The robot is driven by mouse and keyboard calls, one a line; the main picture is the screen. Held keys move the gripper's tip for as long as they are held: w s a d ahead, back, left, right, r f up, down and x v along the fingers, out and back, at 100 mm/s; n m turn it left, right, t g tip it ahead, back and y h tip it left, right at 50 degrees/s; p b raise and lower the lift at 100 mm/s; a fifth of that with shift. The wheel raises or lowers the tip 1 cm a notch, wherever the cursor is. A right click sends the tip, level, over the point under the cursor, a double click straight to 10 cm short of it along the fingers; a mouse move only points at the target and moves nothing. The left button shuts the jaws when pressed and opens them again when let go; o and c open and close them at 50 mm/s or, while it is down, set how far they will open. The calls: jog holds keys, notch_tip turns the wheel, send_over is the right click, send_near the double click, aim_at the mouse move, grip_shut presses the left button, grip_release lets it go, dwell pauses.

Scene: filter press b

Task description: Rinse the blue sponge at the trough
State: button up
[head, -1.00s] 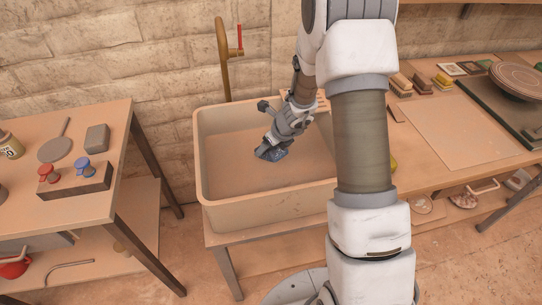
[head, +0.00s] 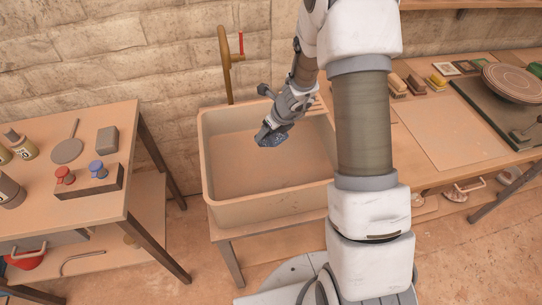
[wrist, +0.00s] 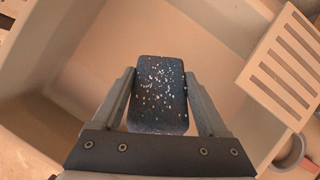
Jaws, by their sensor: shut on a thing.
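The blue sponge (wrist: 160,95) is dark blue with pale specks. In the wrist view it sits between the two fingers of my gripper (wrist: 161,100), which is shut on it. In the head view the sponge (head: 272,139) hangs at the end of my gripper (head: 269,130), over the trough. The trough (head: 268,211) is a deep beige basin against the brick wall. Its walls and floor also show around the sponge in the wrist view (wrist: 75,65). A brass pipe with a red-handled tap (head: 226,65) stands at the trough's back rim.
A slatted rack (wrist: 290,65) lies at the trough's right side. A wooden table (head: 110,125) with bottles, a grey block (head: 107,139) and a holder with red and blue knobs (head: 89,182) stands left. A bench (head: 440,135) with brushes and a round disc (head: 515,83) extends right.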

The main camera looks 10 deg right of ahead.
jog(key=shift+r+p, duration=3.2)
jog(key=shift+r, duration=0.5)
notch_tip(320, 180, up, 4)
jog(key=p, duration=0.3)
jog(key=shift+p, duration=0.4)
